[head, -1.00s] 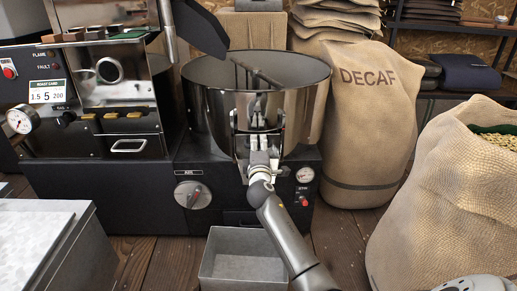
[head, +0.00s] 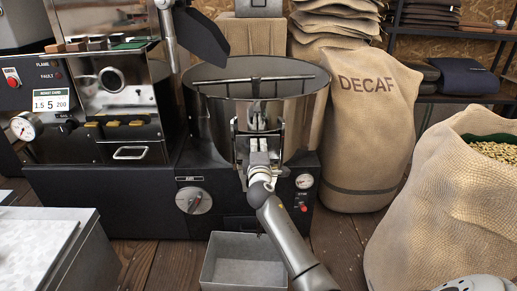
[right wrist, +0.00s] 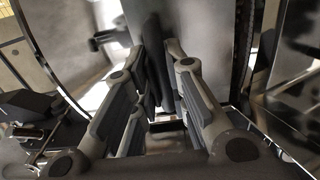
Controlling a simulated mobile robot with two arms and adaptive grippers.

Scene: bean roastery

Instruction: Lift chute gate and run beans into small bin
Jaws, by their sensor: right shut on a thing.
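The round steel cooling drum (head: 205,130) stands in the middle of the head view, with a stirrer bar (head: 270,79) across its mouth. My right gripper (head: 257,122) is at the drum's front, between the upright rails of the chute (head: 235,140). It is shut on the chute gate's handle, a dark piece (right wrist: 153,70) between the fingers in the right wrist view; the gripper hides most of the gate. The small grey bin (head: 245,272) is on the floor below and looks empty. I see no beans flowing. My left gripper is out of view.
The roaster's control panel (head: 45,85) is at the left, with a grey metal box (head: 30,250) in front of it. A DECAF sack (head: 370,135) stands right of the drum. An open sack (head: 440,210) with pale beans is at the far right.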

